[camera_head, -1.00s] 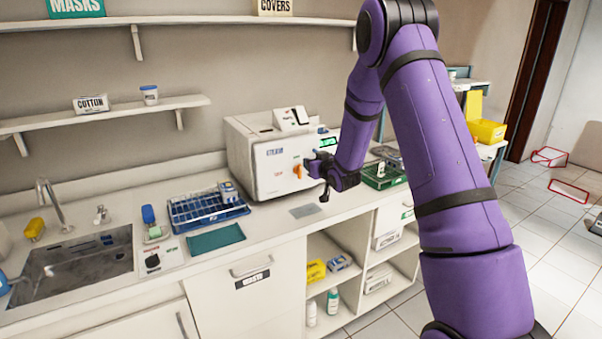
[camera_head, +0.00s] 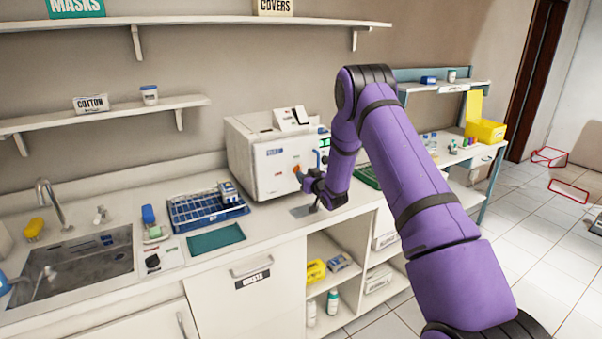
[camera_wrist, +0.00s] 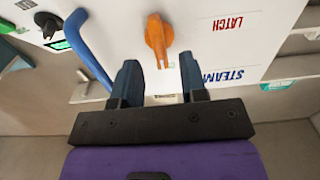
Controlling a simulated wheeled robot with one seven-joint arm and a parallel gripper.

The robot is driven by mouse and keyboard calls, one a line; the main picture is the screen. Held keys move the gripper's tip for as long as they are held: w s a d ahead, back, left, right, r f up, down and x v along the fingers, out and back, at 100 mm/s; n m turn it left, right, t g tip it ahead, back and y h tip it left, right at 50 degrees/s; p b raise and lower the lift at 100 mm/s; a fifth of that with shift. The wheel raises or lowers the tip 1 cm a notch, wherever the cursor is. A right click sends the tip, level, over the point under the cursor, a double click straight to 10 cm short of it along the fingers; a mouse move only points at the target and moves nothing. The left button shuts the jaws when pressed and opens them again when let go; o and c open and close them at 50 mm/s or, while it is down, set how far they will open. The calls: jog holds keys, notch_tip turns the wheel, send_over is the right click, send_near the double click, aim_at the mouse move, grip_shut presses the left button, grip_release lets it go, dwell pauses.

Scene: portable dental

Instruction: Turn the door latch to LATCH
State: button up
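The orange door latch (camera_wrist: 158,36) sits on the white front of the steam steriliser, with red LATCH lettering (camera_wrist: 228,25) beside it in the wrist view. The latch's narrow end points toward my gripper. My gripper (camera_wrist: 160,64) is open, its two dark fingers apart and empty. In the wrist picture the latch end lies between the fingertip lines; whether the fingers reach it in depth I cannot tell. In the head view my gripper (camera_head: 306,181) is just below and right of the latch (camera_head: 297,168), in front of the steriliser (camera_head: 270,165).
A blue handle (camera_wrist: 88,50) stands out from the steriliser near the latch. A blue rack (camera_head: 195,212) and a green mat (camera_head: 216,238) lie on the counter to the left. A grey pad (camera_head: 300,211) lies below my gripper.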

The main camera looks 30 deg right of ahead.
jog(key=shift+w+a, duration=0.1)
jog(key=shift+w, duration=1.65)
jog(key=c, duration=0.6)
jog(key=shift+o, duration=0.2)
jog(key=shift+n, duration=0.3)
jog(key=n, duration=1.7)
jog(key=shift+a+f, duration=0.35)
